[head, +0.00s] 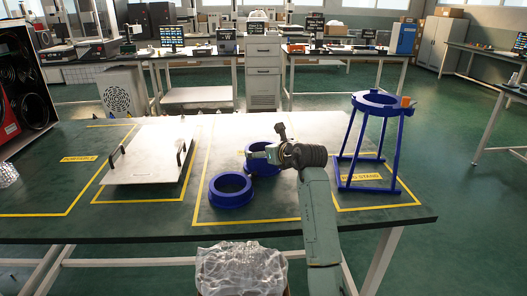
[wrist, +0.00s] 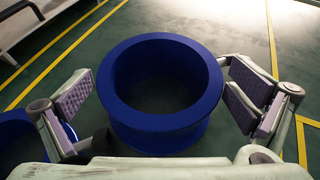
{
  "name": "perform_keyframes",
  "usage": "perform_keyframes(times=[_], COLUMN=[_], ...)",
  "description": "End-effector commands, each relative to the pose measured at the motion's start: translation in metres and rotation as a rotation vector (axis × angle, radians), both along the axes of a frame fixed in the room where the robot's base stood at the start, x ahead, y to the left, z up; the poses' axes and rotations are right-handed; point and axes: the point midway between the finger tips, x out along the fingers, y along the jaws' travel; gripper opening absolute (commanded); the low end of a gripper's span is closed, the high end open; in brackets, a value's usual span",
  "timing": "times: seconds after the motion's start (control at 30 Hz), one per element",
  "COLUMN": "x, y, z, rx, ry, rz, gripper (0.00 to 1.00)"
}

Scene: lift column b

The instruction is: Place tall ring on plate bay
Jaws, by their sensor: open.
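Two blue rings stand on the dark green table. The rear blue ring (head: 266,170), which looks the taller, is partly hidden by my gripper (head: 250,154). In the wrist view this ring (wrist: 160,121) is upright between the two padded fingers of my gripper (wrist: 160,100), with a gap on each side. My gripper is open and empty. The front blue ring (head: 231,200) looks lower and wider; part of a blue ring also shows at the left edge of the wrist view (wrist: 18,140). A pale metal plate (head: 145,155) with dark handles lies in a yellow-outlined bay to the left.
A yellow label (head: 78,158) lies left of the plate. A clear bag-lined bin (head: 240,270) stands before the table. The table's front left is clear.

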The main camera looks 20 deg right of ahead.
Motion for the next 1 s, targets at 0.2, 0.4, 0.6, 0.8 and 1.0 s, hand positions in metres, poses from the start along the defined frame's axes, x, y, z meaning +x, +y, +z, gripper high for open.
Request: perform_keyframes(times=[0.2, 0.4, 0.6, 0.8, 1.0], x=[-0.046, -0.077, -0.09, -0.091, -0.076], y=[-0.007, -0.01, -0.01, -0.01, 0.042], z=[0.016, 0.03, 0.036, 0.037, 0.052], rx=[-0.001, -0.001, 0.0, 0.0, 0.04], ry=[-0.002, -0.001, 0.001, 0.001, -0.059], rz=[-0.004, -0.002, -0.001, -0.001, 0.104], gripper=[1.0, 1.0, 1.0, 1.0, 1.0])
